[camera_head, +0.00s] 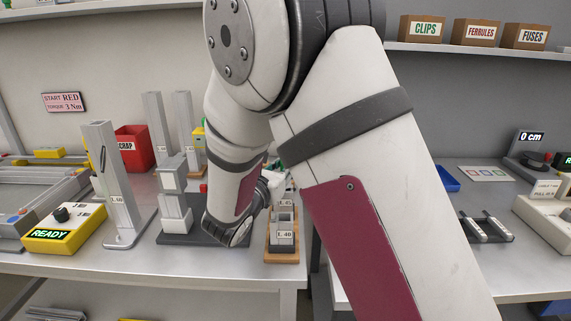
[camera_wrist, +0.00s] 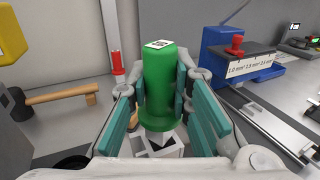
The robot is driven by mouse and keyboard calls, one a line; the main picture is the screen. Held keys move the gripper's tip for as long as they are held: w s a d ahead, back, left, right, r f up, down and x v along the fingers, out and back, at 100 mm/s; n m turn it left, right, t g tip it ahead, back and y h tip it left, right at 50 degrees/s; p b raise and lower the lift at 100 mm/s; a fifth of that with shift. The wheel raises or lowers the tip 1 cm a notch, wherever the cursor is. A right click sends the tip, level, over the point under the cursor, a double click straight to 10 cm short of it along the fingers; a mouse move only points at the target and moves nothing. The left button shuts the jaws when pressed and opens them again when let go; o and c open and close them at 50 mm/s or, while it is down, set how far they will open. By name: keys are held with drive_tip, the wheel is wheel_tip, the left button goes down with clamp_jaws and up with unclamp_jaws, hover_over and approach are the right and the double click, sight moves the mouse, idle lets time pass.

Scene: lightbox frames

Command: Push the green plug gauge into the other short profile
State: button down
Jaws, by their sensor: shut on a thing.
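The green plug gauge (camera_wrist: 158,85) stands upright between the teal pads of my gripper (camera_wrist: 160,100) in the wrist view. My gripper is shut on it. Right below its lower end is a pale profile end with dark slots (camera_wrist: 150,150); I cannot tell whether the gauge tip is inside or only above it. My arm hides the gauge and most of my gripper there.
A tall profile (camera_head: 110,185) on a stand, a yellow READY box (camera_head: 64,228) and a red scrap bin (camera_head: 134,148) are to the left.

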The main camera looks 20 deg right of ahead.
drive_tip(key=shift+f, duration=0.35)
idle(0.7)
drive_tip(key=shift+r, duration=0.4)
drive_tip(key=shift+s+d+r+p, duration=0.2)
drive_tip(key=shift+s+r+p, duration=0.05)
drive_tip(key=shift+p, duration=0.35)
drive_tip(key=s+r+n+t+y+p, duration=0.2)
drive_tip(key=s+n+y+p, duration=0.3)
drive_tip(key=s+p, duration=0.4)
drive_tip(key=shift+s+a+r+t+y, duration=0.15)
drive_tip(key=shift+a+r+t+y, duration=0.15)
drive_tip(key=shift+t+y, duration=0.6)
